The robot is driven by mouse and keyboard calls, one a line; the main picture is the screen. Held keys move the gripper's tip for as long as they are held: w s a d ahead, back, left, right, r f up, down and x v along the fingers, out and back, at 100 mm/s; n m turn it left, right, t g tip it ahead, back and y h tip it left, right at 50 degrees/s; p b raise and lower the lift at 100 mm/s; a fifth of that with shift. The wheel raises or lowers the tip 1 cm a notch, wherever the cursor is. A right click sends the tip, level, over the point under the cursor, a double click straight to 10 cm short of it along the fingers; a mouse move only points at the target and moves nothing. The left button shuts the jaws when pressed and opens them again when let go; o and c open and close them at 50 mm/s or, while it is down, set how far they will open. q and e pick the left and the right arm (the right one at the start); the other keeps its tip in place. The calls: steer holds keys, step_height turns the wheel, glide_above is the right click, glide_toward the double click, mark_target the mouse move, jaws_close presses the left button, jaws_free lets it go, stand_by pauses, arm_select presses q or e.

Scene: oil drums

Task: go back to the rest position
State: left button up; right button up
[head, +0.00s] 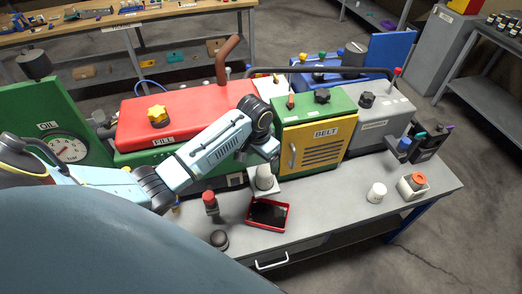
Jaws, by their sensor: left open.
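My left arm reaches in from the left across the front of the red machine. Its left gripper (270,156) hangs in front of the yellow belt guard (315,146), above the bench. It is open, and I see nothing held in it. A white cylinder (264,178) stands just below it on a pale base. I cannot tell whether they touch. My right gripper is out of view. The red tank (190,112) marked FILL, with a yellow knob (158,116), is partly hidden behind my left arm.
On the grey bench (335,205) are a red tray (268,214), a red-topped bottle (210,203), a dark round knob (219,239), a white jar (376,192) and an orange-capped container (413,185). A green oil gauge panel (45,130) stands left. The bench between tray and white jar is clear.

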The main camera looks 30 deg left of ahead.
arm_select(q)
steer(key=s+d+r+t, duration=0.15)
steer(key=s+d, duration=0.25)
steer(key=s, duration=0.9)
steer(key=s+d+r+t, duration=0.1)
steer(key=s+d+r, duration=0.25)
steer(key=s, duration=0.85)
step_height(320, 180, down, 32)
steer(key=g+b, duration=0.2)
steer(key=b, duration=0.7)
steer(key=s+a+f+b, duration=0.1)
steer(key=s+f+b, duration=0.3)
steer(key=s+f, duration=0.5)
steer(key=s+a+f+b, duration=0.2)
steer(key=s+f+b, duration=0.2)
steer(key=s+f, duration=0.5)
step_height(320, 180, down, 8)
steer(key=shift+s+g+b, duration=0.15)
steer(key=shift+g+b, duration=0.15)
steer(key=shift+g, duration=0.15)
